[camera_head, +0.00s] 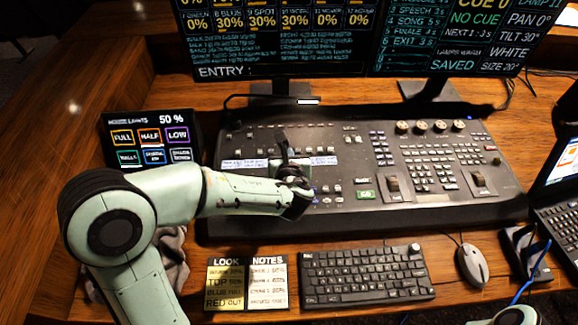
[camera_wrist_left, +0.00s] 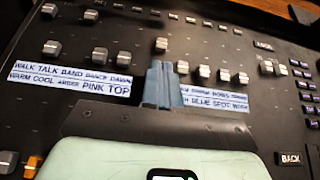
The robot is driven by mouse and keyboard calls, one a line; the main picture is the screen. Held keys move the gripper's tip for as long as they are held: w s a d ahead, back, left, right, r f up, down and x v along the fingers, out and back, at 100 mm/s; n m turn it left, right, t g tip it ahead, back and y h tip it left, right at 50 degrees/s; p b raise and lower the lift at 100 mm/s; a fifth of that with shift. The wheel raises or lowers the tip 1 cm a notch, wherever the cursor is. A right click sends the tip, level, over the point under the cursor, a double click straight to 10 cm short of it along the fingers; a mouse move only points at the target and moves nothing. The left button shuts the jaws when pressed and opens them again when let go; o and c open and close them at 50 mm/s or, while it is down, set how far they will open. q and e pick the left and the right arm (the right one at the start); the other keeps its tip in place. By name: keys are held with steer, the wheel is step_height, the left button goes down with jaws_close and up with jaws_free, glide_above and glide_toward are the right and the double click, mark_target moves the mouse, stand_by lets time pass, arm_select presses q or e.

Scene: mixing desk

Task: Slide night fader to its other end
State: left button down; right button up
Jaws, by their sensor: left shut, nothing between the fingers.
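The mixing desk (camera_head: 350,215) lies across the table with rows of faders on its left half. My left gripper (camera_head: 281,142) is over that half, at the gap between two white label strips. In the left wrist view the gripper (camera_wrist_left: 164,72) is shut and empty, its two blue-grey fingers together. A light fader cap (camera_wrist_left: 162,45) stands just beyond the fingertips; I cannot tell whether they touch. Other caps sit left (camera_wrist_left: 99,54) and right (camera_wrist_left: 204,72). I cannot read the word "night" on any label; the fingers hide part of the strips, so which fader is night is unclear.
A touch panel (camera_head: 152,137) stands left of the desk. Note cards (camera_head: 247,283), a keyboard (camera_head: 367,274) and a mouse (camera_head: 472,265) lie in front. Two monitors (camera_head: 275,40) stand behind; a laptop (camera_head: 560,212) is at right. An orange-tipped control (camera_wrist_left: 33,165) is at lower left in the wrist view.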

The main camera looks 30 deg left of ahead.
arm_select(q)
steer(key=shift+w+a, duration=0.35)
steer(key=shift+w, duration=0.2)
steer(key=shift+w+a, duration=0.3)
steer(key=shift+w, duration=0.2)
steer(key=shift+w+a, duration=0.5)
steer(key=shift+w, duration=0.3)
steer(key=shift+w+a, duration=0.5)
steer(key=shift+w, duration=0.3)
steer(key=shift+d, duration=0.1)
